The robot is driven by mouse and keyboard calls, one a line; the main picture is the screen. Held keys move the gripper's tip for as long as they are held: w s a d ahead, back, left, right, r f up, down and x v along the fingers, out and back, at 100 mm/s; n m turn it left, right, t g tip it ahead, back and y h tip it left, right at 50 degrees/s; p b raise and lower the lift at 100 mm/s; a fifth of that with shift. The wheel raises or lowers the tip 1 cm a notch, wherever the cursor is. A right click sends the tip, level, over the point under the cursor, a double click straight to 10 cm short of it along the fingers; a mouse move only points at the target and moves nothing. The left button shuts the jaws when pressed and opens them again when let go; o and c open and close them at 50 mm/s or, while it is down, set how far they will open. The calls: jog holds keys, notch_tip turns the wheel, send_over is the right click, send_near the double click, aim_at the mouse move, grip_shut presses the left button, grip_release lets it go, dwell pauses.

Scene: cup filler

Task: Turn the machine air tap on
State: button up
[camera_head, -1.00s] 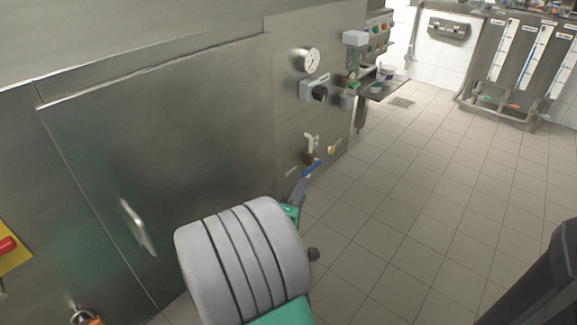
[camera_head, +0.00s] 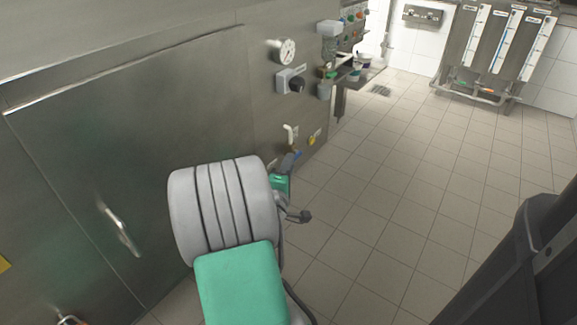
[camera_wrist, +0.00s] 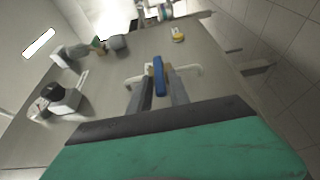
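A tap with a blue lever handle sits low on the steel machine front; the blue handle (camera_head: 298,154) shows just past my gripper in the head view. In the wrist view the blue handle (camera_wrist: 160,76) points toward me, with a white pipe (camera_wrist: 193,71) at its side. My gripper (camera_head: 290,162) is at the tap, mostly hidden behind my arm in the head view. In the wrist view its two grey fingers (camera_wrist: 161,88) lie on either side of the blue handle. Whether they press on it I cannot tell.
A yellow-handled part (camera_head: 314,137) is right of the blue tap. A gauge (camera_head: 284,51) and a black knob (camera_head: 297,84) are above on the panel. A door handle (camera_head: 121,232) juts out at lower left.

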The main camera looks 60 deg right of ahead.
grip_shut()
dwell(1.1)
